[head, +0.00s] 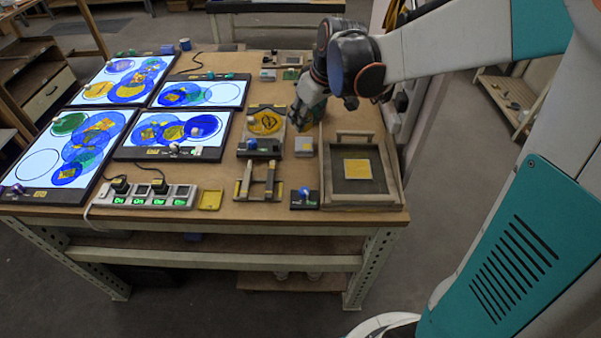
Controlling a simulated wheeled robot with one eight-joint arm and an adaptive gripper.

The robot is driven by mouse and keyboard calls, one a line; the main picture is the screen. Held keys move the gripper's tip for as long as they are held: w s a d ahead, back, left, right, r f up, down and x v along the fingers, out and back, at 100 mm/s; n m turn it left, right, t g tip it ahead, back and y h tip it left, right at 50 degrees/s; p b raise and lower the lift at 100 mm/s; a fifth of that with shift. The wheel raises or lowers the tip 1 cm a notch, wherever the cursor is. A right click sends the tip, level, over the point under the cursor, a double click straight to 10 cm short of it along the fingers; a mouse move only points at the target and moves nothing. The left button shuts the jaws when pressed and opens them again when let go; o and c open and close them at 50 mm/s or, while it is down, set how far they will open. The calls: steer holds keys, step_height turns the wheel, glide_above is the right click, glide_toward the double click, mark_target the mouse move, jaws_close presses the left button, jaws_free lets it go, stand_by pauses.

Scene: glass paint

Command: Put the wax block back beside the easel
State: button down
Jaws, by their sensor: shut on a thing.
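My gripper (305,122) is at the right side of the workbench, pointing down just left of the wooden tray's back corner. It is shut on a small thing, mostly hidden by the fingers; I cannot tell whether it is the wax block. A small wooden stand (259,181), which looks like the easel, is at the bench's front, in front of and left of my gripper. A small pale block (304,147) sits on the bench just below my gripper in the picture.
A wooden tray (362,199) with a yellow square (357,169) fills the right front corner. Lit panels (75,150) with coloured circles cover the left.

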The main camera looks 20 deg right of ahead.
step_height(320, 180, down, 19)
steer(key=b, duration=0.6)
steer(key=shift+r, duration=0.1)
steer(key=shift+f, duration=0.2)
steer(key=c, duration=1.2)
jaws_free()
steer(key=shift+c, duration=0.2)
steer(key=shift+r, duration=0.2)
